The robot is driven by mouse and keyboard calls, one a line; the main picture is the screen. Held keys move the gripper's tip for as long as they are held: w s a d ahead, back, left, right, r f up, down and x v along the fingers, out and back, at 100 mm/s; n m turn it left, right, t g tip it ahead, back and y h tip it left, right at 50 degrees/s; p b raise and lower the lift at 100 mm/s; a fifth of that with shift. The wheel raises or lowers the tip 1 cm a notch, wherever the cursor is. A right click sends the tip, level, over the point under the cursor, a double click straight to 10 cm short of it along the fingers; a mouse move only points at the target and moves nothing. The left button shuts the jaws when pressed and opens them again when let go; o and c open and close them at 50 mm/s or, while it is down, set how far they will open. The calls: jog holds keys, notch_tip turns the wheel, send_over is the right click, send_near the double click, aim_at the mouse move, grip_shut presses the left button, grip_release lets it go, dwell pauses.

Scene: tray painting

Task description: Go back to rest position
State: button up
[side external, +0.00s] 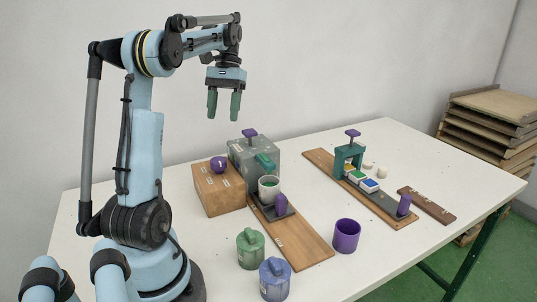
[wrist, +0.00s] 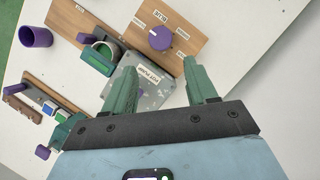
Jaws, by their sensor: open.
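My gripper (side external: 224,104) hangs above the table at the upper middle of the side view, its two green fingers apart and pointing down. Nothing is between them. In the wrist view the gripper (wrist: 168,84) also shows its fingers spread, with the grey speckled box (side external: 236,152) beyond and below them. The gripper is well above the box and touches nothing. The box has a purple knob (side external: 249,132) on top and a green part on its front. A wooden block with a purple dial (side external: 218,163) stands beside the box.
A white cup (side external: 269,189) stands on a wooden board before the box. Green (side external: 250,250) and blue (side external: 274,280) lidded pots and a purple cup (side external: 345,236) stand near the front. A green press frame (side external: 348,158) over small coloured trays stands right. Stacked boards (side external: 490,120) are beyond the table.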

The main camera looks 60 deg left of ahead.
jog(key=w+d+m+t+y, duration=0.1)
jog(key=w+d, duration=0.1)
jog(key=d, duration=0.2)
jog(key=w+d+f+m+t+y, duration=0.1)
jog(key=w+d, duration=0.1)
jog(key=d, duration=0.3)
jog(key=w+d+m+t+y, duration=0.1)
jog(key=d+m, duration=0.1)
jog(key=d, duration=0.3)
jog(key=shift+w+f+y, duration=0.3)
jog(key=shift+w+f, duration=0.1)
jog(key=d+f+m+t, duration=0.2)
jog(key=d+f+t, duration=0.1)
jog(key=d, duration=0.5)
jog(key=s+d+f+m+t, duration=0.1)
jog(key=d+f+m+t, duration=0.2)
jog(key=d, duration=0.5)
jog(key=shift+d+t, duration=0.15)
jog(key=shift+t, duration=0.45)
